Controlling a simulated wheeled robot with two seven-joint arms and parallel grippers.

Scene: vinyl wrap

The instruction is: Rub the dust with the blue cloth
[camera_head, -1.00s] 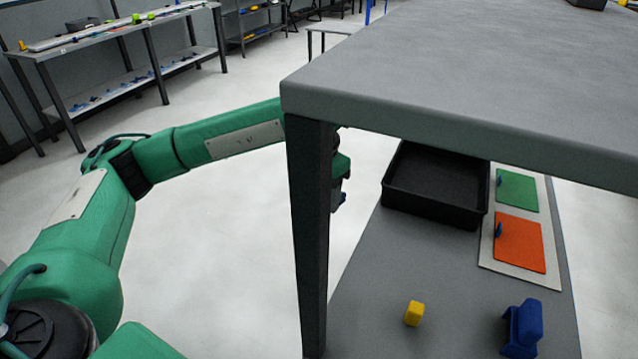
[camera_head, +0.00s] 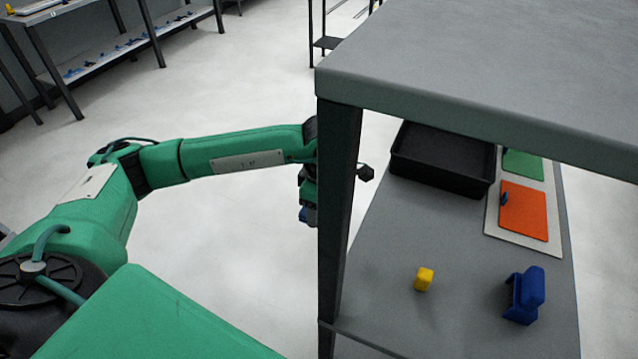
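My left gripper (camera_head: 308,206) hangs at the end of the green arm, just left of the table's front leg, which partly hides it. A small bluish piece shows at its tip; I cannot tell if it is cloth or part of the gripper, nor whether the fingers are open. A blue object (camera_head: 526,295) with a block-like body lies on the lower shelf at the right, well apart from the gripper; I cannot tell if it is the cloth. No dust can be made out. My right gripper is not in view.
The grey table top (camera_head: 490,75) overhangs the lower shelf (camera_head: 440,325). The dark leg (camera_head: 338,230) stands between arm and shelf. The shelf holds a black tray (camera_head: 440,185), a yellow block (camera_head: 424,279), and a board with orange (camera_head: 523,212) and green (camera_head: 522,164) panels.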

